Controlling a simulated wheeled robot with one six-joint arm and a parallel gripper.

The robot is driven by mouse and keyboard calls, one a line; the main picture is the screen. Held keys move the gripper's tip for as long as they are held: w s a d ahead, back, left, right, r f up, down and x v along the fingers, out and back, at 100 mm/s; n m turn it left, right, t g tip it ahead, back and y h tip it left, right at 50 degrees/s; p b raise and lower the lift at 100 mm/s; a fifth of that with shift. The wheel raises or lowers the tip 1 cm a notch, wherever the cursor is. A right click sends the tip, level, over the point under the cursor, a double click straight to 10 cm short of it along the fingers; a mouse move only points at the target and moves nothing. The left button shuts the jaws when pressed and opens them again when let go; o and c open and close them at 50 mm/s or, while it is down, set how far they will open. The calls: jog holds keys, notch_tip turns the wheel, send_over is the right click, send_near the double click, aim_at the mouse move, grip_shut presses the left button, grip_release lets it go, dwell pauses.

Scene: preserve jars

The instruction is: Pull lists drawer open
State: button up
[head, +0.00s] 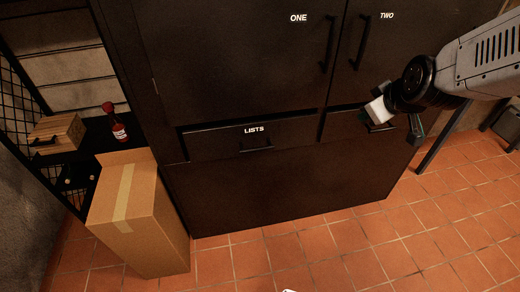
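The lists drawer (220,146) is a dark, wide drawer front labelled LISTS in white, low on a black cabinet. Its small dark bar handle (256,147) sits just below the label. A narrow dark gap runs along its top edge; I cannot tell from it whether the drawer stands slightly out. My gripper (393,127) is at the right, in front of the neighbouring drawer and well to the right of the lists handle, apart from it. Its dark fingers are small and partly hidden by its wrist, and I cannot make out their opening.
Cabinet doors ONE (250,60) and TWO (410,40) with long vertical handles are above. A tall cardboard box (135,215) stands at the cabinet's left. A red bottle (119,130) and wooden crate (58,133) are on a shelf. The tiled floor (330,250) in front is clear.

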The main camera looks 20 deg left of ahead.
jog(key=w+a+f+n+t+y, duration=0.2)
jog(key=w+a+f+n, duration=0.3)
jog(key=a+f, duration=0.55)
jog(key=n+t+y, duration=0.4)
jog(key=n+t, duration=0.2)
jog(key=n, duration=0.3)
send_near(256, 150)
jog(key=w, duration=0.3)
jog(key=x, duration=0.5)
jog(key=a+x, duration=0.1)
jog(key=x, duration=0.2)
jog(key=shift+s+f, duration=0.25)
jog(key=shift+s, duration=0.05)
grip_shut()
jog(key=shift+s+g+y, duration=0.1)
jog(key=shift+g+y, duration=0.2)
